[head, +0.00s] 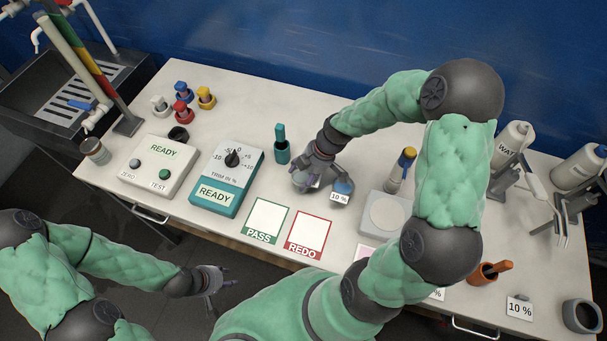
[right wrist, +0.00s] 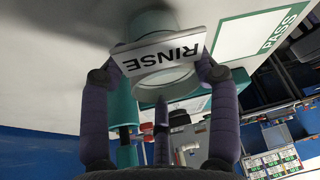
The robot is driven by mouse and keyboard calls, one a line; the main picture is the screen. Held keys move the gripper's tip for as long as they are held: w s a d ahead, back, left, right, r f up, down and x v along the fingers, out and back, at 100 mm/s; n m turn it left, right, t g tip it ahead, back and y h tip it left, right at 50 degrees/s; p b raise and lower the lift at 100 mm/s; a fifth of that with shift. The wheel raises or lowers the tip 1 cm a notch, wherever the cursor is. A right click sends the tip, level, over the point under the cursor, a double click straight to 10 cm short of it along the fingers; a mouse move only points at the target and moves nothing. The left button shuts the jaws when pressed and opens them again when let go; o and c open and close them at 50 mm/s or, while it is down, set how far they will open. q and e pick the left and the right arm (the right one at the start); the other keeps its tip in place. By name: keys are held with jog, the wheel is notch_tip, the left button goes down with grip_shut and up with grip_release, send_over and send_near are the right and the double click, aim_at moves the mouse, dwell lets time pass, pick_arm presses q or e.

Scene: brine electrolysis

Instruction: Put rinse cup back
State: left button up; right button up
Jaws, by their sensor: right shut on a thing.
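The rinse cup (right wrist: 165,82) is a pale, open cup with a white plate reading RINSE in the right wrist view. My right gripper (right wrist: 160,74) is shut on it, one finger on each side. In the head view my right gripper (head: 306,182) is low over the middle of the table, largely hiding the cup. The cup is close to the table top; I cannot tell whether it touches. My left gripper (head: 212,285) is open and empty off the table's front edge.
A teal holder (head: 282,152) stands just left of my right gripper, and a blue-topped item labelled 10 % (head: 342,188) just right. The PASS mat (head: 266,217) and REDO mat (head: 309,231) lie in front, bare. A grey round-topped device (head: 386,215) stands further right.

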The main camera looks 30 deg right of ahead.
jog(key=o, duration=1.4)
jog(key=shift+o, duration=0.2)
jog(key=shift+d+r, duration=0.1)
jog(key=shift+r, duration=0.3)
jog(key=p+v, duration=0.1)
jog(key=v, duration=1)
jog(key=shift+p, duration=0.4)
jog(key=shift+s+r, duration=0.1)
